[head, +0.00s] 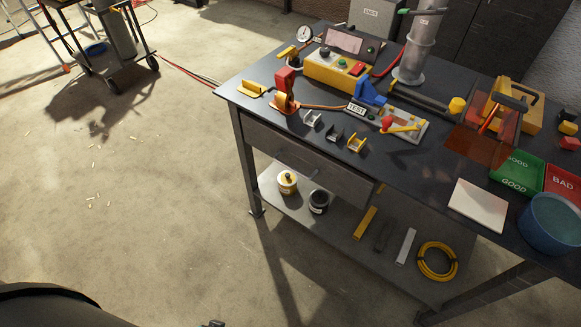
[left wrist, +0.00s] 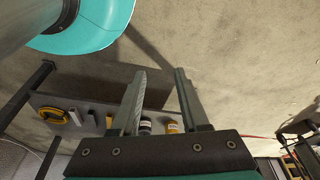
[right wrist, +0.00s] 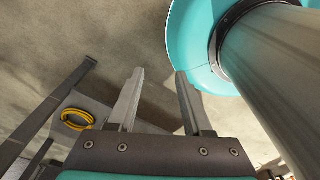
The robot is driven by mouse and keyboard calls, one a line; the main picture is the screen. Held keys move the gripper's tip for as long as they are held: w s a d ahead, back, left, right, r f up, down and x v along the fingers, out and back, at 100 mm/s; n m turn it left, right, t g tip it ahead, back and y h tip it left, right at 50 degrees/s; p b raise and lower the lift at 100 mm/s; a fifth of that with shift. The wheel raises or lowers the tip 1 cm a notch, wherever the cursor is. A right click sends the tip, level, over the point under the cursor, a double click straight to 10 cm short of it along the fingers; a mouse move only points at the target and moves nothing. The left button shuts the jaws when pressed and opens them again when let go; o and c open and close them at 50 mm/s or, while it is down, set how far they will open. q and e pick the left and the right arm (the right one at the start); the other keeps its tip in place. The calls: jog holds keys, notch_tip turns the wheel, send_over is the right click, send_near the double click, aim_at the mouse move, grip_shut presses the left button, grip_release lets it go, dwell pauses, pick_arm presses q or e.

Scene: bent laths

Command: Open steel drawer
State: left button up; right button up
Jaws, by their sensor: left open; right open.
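The steel drawer (head: 305,165) is a grey metal front under the left part of the dark workbench top (head: 300,118) in the head view. It looks shut, its face about in line with the bench edge. I cannot make out its handle clearly. My left gripper (left wrist: 160,73) shows in the left wrist view with its two fingers apart and nothing between them. My right gripper (right wrist: 160,72) shows in the right wrist view, also open and empty. Neither gripper is at the drawer, and neither shows clearly in the head view. The drawer cannot be made out in the wrist views.
The bench's lower shelf (head: 340,222) holds a yellow jar (head: 287,182), a dark jar (head: 318,201), several bars and a yellow coil (head: 437,261). Tools crowd the bench top. A blue bowl (head: 552,225) stands at its right.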

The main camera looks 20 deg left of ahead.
pick_arm(q)
jog(key=w+a+n+t+b, duration=0.2)
jog(key=w+b, duration=0.1)
jog(key=w, duration=0.3)
jog(key=w+a+n+t+b, duration=0.1)
jog(key=w+a+n+b, duration=0.1)
jog(key=w, duration=0.5)
jog(key=n+t+h+b, duration=0.5)
jog(key=n+t+b, duration=0.45)
jog(key=b, duration=0.65)
send_near(292, 168)
pick_arm(e)
jog(key=w+a+f+t, duration=0.1)
jog(key=w+f, duration=0.2)
jog(key=w, duration=0.4)
jog(key=w+a+f, duration=0.1)
jog(key=w+f, duration=0.3)
jog(key=w, duration=0.3)
pick_arm(q)
jog(key=shift+g, duration=0.45)
jog(key=shift+b+x, duration=2.95)
jog(key=shift+x, duration=2.2)
pick_arm(e)
jog(key=w+r+t, duration=0.2)
jog(key=w+r, duration=0.1)
jog(key=r, duration=1)
jog(key=shift+w+a+r+t+y, duration=0.25)
jog(key=shift+w+a+t+y, duration=0.05)
jog(key=shift+a, duration=0.15)
